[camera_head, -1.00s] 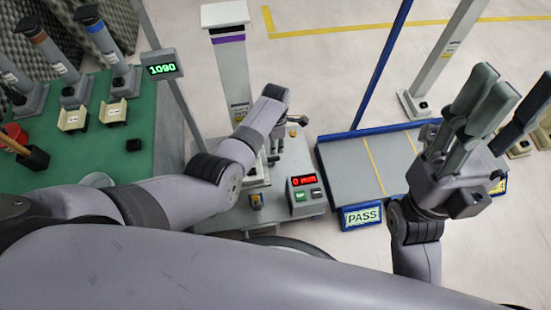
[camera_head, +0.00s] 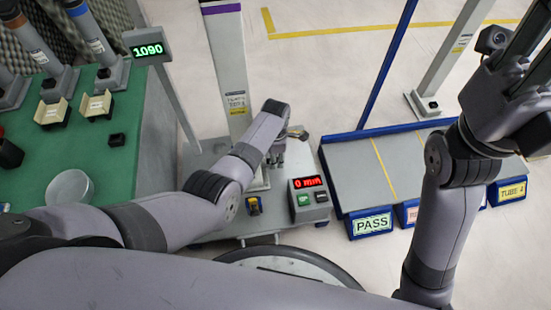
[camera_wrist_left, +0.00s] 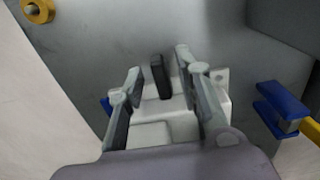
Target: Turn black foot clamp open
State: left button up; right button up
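The black foot clamp lever (camera_wrist_left: 159,77) stands on a pale block (camera_wrist_left: 175,120) in the left wrist view. My left gripper (camera_wrist_left: 160,82) is open, with its fingers on either side of the lever and a gap to each. In the head view my left gripper (camera_head: 276,157) is low by the foot of the column, and it hides the clamp there. My right gripper (camera_head: 530,60) is at the upper right, partly cut off by the picture edge. Its fingers look spread and empty.
A box reading 0 mm (camera_head: 308,198) stands right of my left gripper. Blue and yellow parts (camera_wrist_left: 283,110) lie to the right in the wrist view. A grey platform (camera_head: 350,175) with a PASS sign (camera_head: 371,223) is further right. A green table (camera_head: 50,165) is at left.

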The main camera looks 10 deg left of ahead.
pick_arm(q)
grip_shut()
dwell(0.4)
